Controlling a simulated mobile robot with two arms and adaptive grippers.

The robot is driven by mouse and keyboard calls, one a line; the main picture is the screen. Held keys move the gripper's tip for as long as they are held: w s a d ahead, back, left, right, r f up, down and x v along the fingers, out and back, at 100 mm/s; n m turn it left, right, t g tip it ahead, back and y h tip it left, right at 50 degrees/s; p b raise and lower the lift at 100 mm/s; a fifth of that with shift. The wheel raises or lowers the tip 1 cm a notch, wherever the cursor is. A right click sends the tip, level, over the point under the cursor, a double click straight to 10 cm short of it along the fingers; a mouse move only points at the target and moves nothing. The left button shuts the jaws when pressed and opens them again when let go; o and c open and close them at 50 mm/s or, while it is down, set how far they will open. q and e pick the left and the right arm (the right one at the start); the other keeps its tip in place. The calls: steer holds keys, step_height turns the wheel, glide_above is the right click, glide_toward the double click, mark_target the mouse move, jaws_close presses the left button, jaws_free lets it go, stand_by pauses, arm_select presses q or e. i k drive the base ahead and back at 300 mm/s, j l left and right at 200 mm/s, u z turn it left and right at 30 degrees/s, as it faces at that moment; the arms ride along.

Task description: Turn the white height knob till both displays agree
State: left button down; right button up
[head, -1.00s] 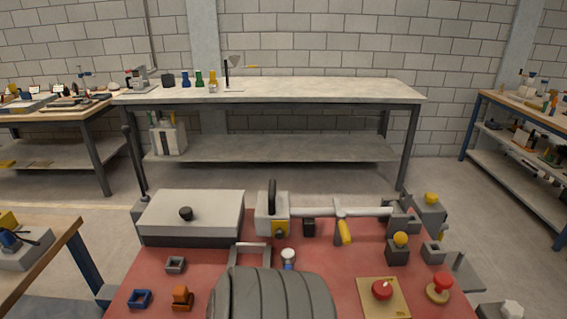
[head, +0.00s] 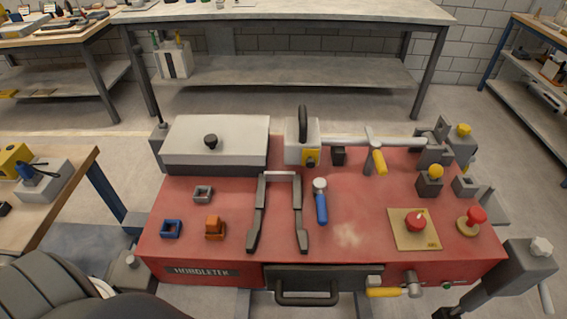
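A white lobed knob (head: 541,247) sits on top of a dark grey post head (head: 522,262) at the lower right, beside the red machine bed (head: 365,190). It is the only white lobed knob I see and appears to be the height knob. A light-coloured lever hangs at the post's right side. I cannot make out either display in the head view. Neither of my grippers is in view, so nothing shows at the knob.
The red bed carries a grey lidded box (head: 225,140), a blue-handled tool (head: 321,205), a red button on a tan plate (head: 414,240) and a red mushroom knob (head: 471,221). A yellow-handled lever (head: 385,292) juts from its front. Floor shows right of the bed.

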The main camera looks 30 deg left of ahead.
mark_target(540, 246)
steer(key=j+u, duration=0.1)
steer(key=u, duration=0.75)
steer(key=z, duration=1.9)
steer(key=i+l+z, duration=0.3)
steer(key=i+l, duration=0.2)
steer(key=i+l+z, duration=0.3)
steer(key=i+l, duration=0.15)
steer(key=i+l+z, duration=0.25)
steer(key=i, duration=0.4)
steer(key=i+u, duration=0.45)
steer(key=i, duration=0.15)
steer(key=i+l+u, duration=0.3)
steer(key=i+u, duration=0.3)
steer(key=u, duration=0.3)
steer(key=i+u, duration=0.2)
steer(key=u, duration=0.2)
steer(key=i+u, duration=0.15)
steer(key=u, duration=0.3)
steer(key=i+l+u, duration=0.15)
steer(key=u, duration=0.25)
steer(key=i+l+u, duration=0.1)
steer(key=u, duration=0.35)
steer(key=l, duration=0.1)
